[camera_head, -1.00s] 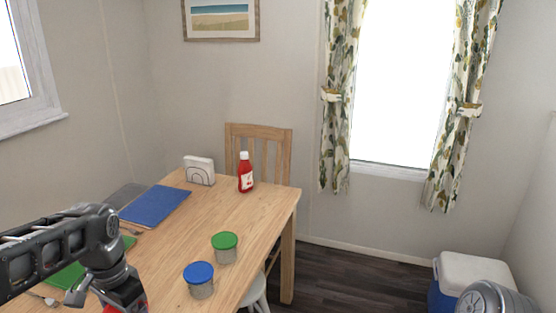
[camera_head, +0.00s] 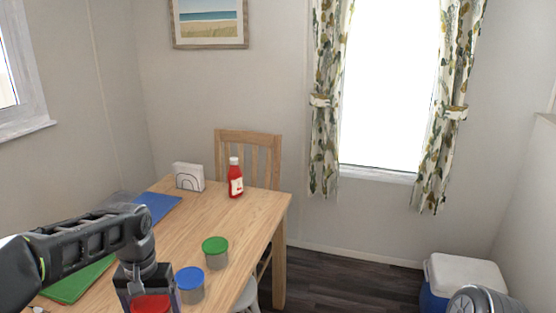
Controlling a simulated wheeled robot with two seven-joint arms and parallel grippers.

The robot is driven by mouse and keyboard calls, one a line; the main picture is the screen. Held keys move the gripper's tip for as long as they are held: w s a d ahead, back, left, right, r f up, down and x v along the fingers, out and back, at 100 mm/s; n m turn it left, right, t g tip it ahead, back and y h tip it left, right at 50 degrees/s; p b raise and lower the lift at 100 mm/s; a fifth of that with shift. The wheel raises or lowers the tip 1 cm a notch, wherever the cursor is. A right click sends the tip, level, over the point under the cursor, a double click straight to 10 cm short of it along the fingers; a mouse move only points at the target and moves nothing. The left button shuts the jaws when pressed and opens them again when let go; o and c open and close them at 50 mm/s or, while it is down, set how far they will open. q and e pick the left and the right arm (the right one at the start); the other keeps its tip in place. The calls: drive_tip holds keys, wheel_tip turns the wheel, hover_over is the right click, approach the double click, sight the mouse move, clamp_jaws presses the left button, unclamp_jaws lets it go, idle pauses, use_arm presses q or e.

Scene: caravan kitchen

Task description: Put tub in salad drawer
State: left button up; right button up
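A tub with a red lid (camera_head: 151,304) is at the bottom edge, at my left gripper (camera_head: 148,290); it moves along with the gripper, so it appears held. The fingertips and the tub's lower part are hidden or cut off. A grey tub with a blue lid (camera_head: 190,284) stands upright on the table just right of that gripper, and a tub with a green lid (camera_head: 215,252) stands behind it. Only a rounded grey part of my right arm shows at the bottom right; its gripper is out of view. No salad drawer is in view.
The wooden table (camera_head: 240,222) holds a ketchup bottle (camera_head: 235,180), a white napkin holder (camera_head: 189,177), a blue mat (camera_head: 160,207) and a green mat (camera_head: 80,281). A chair (camera_head: 250,150) stands behind it. A cooler box (camera_head: 465,272) is on the floor at right.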

use_arm(q)
drive_tip(key=w+d+f+m, duration=0.1)
drive_tip(key=w+d+f, duration=0.1)
drive_tip(key=d+f, duration=0.4)
drive_tip(key=shift+w+d+f+b, duration=0.2)
drive_tip(key=shift+d+b, duration=0.25)
drive_tip(key=shift+d, duration=0.7)
drive_tip(key=shift+s, duration=0.1)
